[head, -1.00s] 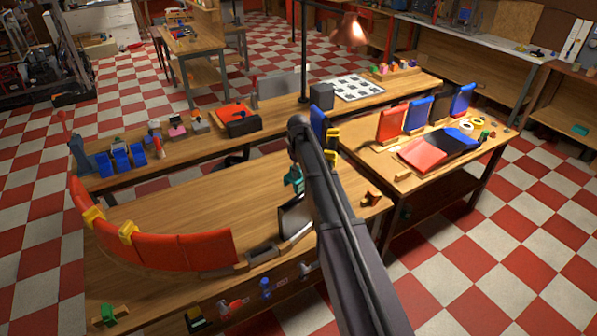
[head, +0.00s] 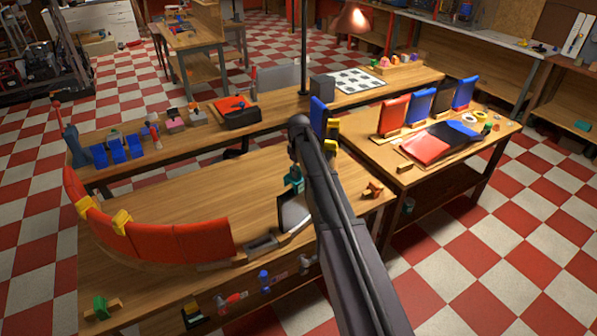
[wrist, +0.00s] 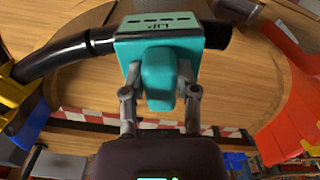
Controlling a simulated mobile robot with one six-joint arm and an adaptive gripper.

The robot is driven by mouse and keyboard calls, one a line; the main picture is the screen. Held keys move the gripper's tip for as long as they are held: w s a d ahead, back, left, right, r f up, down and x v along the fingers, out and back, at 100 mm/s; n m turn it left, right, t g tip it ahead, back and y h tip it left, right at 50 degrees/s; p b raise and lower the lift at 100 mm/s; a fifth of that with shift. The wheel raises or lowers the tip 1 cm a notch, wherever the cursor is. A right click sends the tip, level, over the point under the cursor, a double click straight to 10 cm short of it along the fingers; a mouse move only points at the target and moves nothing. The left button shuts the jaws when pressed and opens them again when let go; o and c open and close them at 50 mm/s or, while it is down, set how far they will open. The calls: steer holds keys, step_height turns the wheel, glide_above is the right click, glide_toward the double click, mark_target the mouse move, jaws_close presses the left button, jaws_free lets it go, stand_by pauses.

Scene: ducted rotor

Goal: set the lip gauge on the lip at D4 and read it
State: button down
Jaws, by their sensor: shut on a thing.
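The teal lip gauge (wrist: 160,60) has "LIP" printed upside down on its face in the wrist view. My gripper (wrist: 160,92) is shut on its narrow grip, one grey finger on each side. A black curved bar (wrist: 65,52) runs from the left to the gauge and shows again at its right; I cannot tell whether the gauge sits on it or only in front of it. In the head view the gauge (head: 294,179) shows small beside my arm, above the bench, and my arm hides the gripper. No D4 mark or reading is legible.
Red curved panels (head: 150,238) with yellow clips (head: 122,222) stand along the front left of the bench. A dark-edged panel (head: 293,212) is below the gauge. A blue panel (head: 318,116) stands behind my arm. The bench middle (head: 215,200) is clear.

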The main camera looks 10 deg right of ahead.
steer(key=shift+f+b, duration=1)
steer(key=shift+f, duration=0.2)
steer(key=shift+f+b, duration=0.3)
steer(key=shift+c, duration=1.5)
jaws_free()
steer(key=shift+r, duration=0.15)
step_height(320, 180, up, 10)
steer(key=p, duration=1)
steer(key=shift+f, duration=0.2)
steer(key=s+f+m+b, duration=0.3)
steer(key=s, duration=1.1)
steer(key=s+a+f+m+b, duration=0.1)
steer(key=s+f+m+b, duration=0.2)
steer(key=s, duration=1.2)
steer(key=shift+a+f+m, duration=0.15)
steer(key=shift+m, duration=0.35)
